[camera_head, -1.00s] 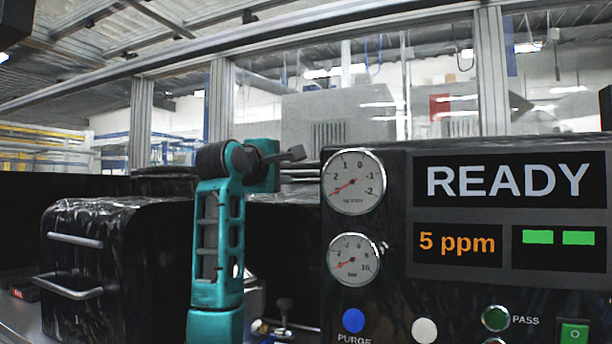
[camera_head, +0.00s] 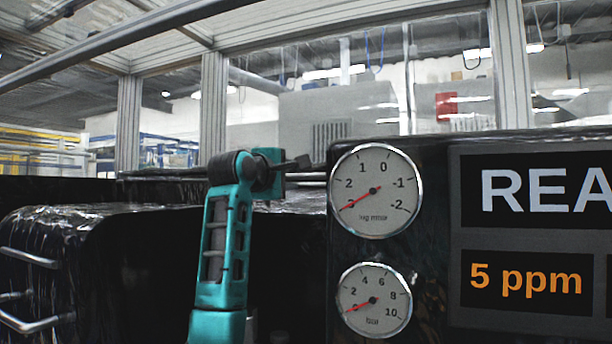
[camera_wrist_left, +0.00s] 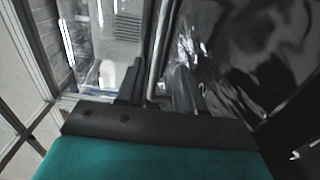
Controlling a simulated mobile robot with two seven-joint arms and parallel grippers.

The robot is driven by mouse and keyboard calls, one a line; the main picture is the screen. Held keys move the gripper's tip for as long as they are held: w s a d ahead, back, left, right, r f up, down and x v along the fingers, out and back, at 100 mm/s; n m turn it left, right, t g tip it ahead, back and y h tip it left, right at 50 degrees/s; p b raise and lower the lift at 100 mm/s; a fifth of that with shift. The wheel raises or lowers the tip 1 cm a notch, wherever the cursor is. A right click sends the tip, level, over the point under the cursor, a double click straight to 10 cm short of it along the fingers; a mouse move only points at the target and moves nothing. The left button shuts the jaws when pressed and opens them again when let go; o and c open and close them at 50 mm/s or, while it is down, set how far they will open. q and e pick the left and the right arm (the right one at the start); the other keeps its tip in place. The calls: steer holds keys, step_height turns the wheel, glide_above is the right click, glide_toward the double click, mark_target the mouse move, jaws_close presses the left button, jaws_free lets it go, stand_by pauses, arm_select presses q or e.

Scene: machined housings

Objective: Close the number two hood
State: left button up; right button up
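A black glossy hood-like box (camera_head: 105,265) with pale bar handles (camera_head: 38,257) stands at the left of the head view, cut by the frame edge. No number shows on it, so I cannot tell whether it is the number two hood. My left gripper (camera_head: 300,162) is raised in the middle, with its dark fingers pointing right, in front of a dark surface. My right gripper is out of view.
A black console with two round gauges (camera_head: 375,191) and a display reading "5 ppm" (camera_head: 526,281) fills the right, close by. Behind are metal frame posts (camera_head: 213,100) and clear panels. A dark gap lies between my left arm and the console.

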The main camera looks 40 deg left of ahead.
mark_target(305, 177)
arm_select(q)
steer(key=p+x, duration=0.2)
steer(key=x, duration=0.8)
steer(key=shift+p, duration=0.4)
jaws_close()
